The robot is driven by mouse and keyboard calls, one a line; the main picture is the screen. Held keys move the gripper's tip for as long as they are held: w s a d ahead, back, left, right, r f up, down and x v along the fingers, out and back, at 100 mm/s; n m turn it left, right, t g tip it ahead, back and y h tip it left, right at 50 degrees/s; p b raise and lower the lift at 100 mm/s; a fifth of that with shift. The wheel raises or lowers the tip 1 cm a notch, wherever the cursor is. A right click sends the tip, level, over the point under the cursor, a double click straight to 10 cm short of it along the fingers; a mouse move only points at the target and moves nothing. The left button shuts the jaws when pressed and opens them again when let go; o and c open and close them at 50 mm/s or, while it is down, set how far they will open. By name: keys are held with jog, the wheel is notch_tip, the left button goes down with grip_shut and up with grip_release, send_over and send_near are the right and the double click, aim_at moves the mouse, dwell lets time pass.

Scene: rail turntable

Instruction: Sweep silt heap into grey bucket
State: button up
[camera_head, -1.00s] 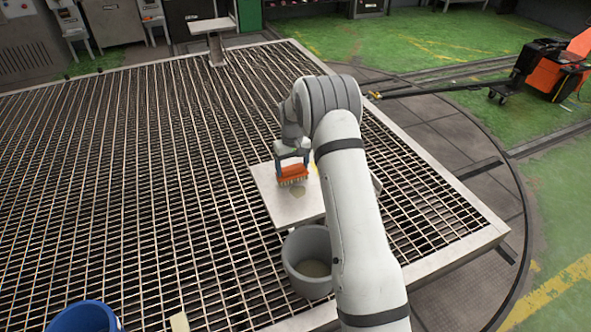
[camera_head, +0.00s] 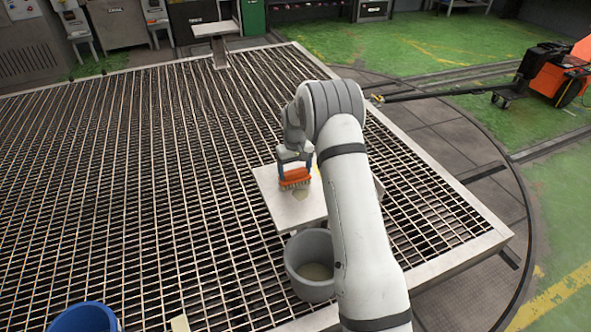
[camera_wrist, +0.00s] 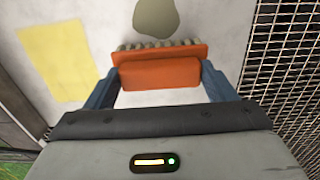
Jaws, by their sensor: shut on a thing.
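My gripper (camera_wrist: 160,88) is shut on an orange brush (camera_wrist: 160,73) with pale bristles. The brush also shows in the head view (camera_head: 295,178), over the pale table plate (camera_head: 287,212). The silt heap (camera_wrist: 156,16) is a flat grey-green patch on the plate, just beyond the bristles in the wrist view. I cannot tell whether the bristles touch the plate. The grey bucket (camera_head: 309,244) stands below the plate's near edge, with some pale material inside. My arm partly hides the bucket's right side.
A yellow patch (camera_wrist: 56,62) lies on the plate beside the brush. A blue bucket (camera_head: 84,318) stands at the lower left. Metal grating (camera_head: 140,190) surrounds the table. An orange-and-black machine (camera_head: 555,72) stands far right, on the green floor.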

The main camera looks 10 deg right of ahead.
jog(key=shift+f, duration=0.3)
jog(key=shift+s+d+r+b, duration=0.1)
jog(key=shift+s+d+b, duration=0.15)
jog(key=shift+s, duration=0.65)
jog(key=shift+s+d+r+b, duration=0.1)
jog(key=shift+s+d+b, duration=0.1)
jog(key=shift+s, duration=0.7)
jog(key=shift+s+d+f+b, duration=0.1)
jog(key=shift+s+d+b, duration=0.15)
jog(key=shift+s, duration=0.95)
jog(key=shift+s+d+f+b, duration=0.15)
jog(key=shift+s+b, duration=0.15)
jog(key=shift+s, duration=0.95)
jog(key=shift+s+d+b, duration=0.2)
jog(key=shift+s+b, duration=0.1)
jog(key=shift+s, duration=0.9)
jog(key=shift+r, duration=0.1)
jog(key=shift+r+p, duration=0.6)
jog(key=shift+r, duration=0.35)
jog(key=shift+r, duration=0.1)
jog(key=shift+r+p, duration=1.7)
jog(key=shift+r, duration=1.2)
